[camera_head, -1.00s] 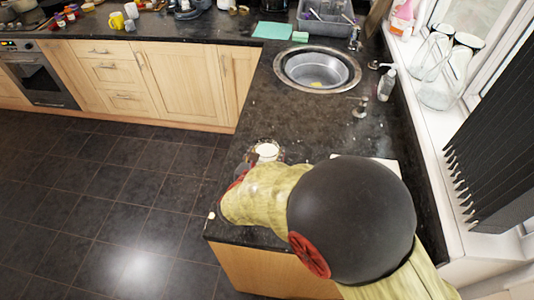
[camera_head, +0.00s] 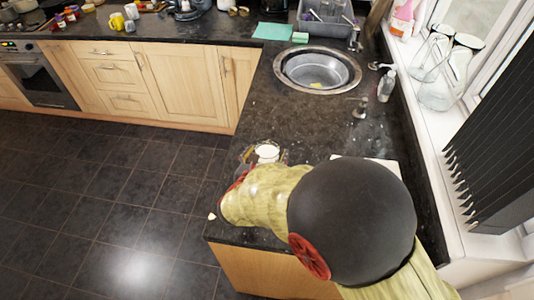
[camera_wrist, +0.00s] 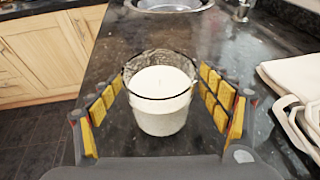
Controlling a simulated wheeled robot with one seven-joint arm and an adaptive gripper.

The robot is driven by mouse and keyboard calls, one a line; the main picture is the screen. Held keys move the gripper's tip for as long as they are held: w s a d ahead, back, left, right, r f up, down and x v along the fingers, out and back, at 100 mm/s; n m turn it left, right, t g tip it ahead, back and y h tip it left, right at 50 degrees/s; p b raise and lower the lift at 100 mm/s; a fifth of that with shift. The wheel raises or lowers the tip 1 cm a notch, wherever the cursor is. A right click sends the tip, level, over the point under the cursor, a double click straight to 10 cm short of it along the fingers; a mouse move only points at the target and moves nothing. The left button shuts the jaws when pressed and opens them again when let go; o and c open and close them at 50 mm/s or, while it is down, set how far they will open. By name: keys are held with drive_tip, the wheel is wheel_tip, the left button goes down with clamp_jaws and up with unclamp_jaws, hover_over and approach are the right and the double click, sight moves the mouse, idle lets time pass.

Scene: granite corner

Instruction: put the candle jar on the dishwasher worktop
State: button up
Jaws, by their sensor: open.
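The candle jar (camera_wrist: 160,112) is a clear glass with white wax. In the wrist view it stands upright on the dark granite worktop (camera_wrist: 230,45), between the two yellow-padded fingers of my gripper (camera_wrist: 163,100). The fingers are open, with a gap on each side of the jar. In the head view the candle jar (camera_head: 267,154) shows just beyond my arm, near the left edge of the worktop (camera_head: 310,122). My arm hides most of my gripper there. I cannot tell which stretch of worktop is over a dishwasher.
A round metal sink (camera_head: 317,70) lies further back, with a soap bottle (camera_head: 386,85) to its right. A folded pale cloth (camera_wrist: 295,90) lies right of my gripper. Glass jars (camera_head: 450,75) stand on the windowsill. Worktop between jar and sink is mostly clear.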

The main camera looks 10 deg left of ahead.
drive_tip(key=p+v, duration=0.2)
drive_tip(key=v, duration=1)
drive_tip(key=shift+r, duration=0.15)
drive_tip(key=s+d+r+m+g+h, duration=0.1)
drive_tip(key=d+r+m+g+h, duration=0.25)
drive_tip(key=d+m, duration=0.8)
drive_tip(key=s+d+r+m+g+h, duration=0.15)
drive_tip(key=d+r+m+g, duration=0.35)
drive_tip(key=d, duration=1.1)
drive_tip(key=s+d+r+m+y, duration=0.2)
drive_tip(key=s+m, duration=0.3)
drive_tip(key=m, duration=0.4)
drive_tip(key=s+d+r+m+y, duration=0.3)
drive_tip(key=s+r+m+y, duration=0.1)
drive_tip(key=m, duration=0.5)
drive_tip(key=shift+s+r, duration=0.75)
drive_tip(key=shift+s, duration=0.25)
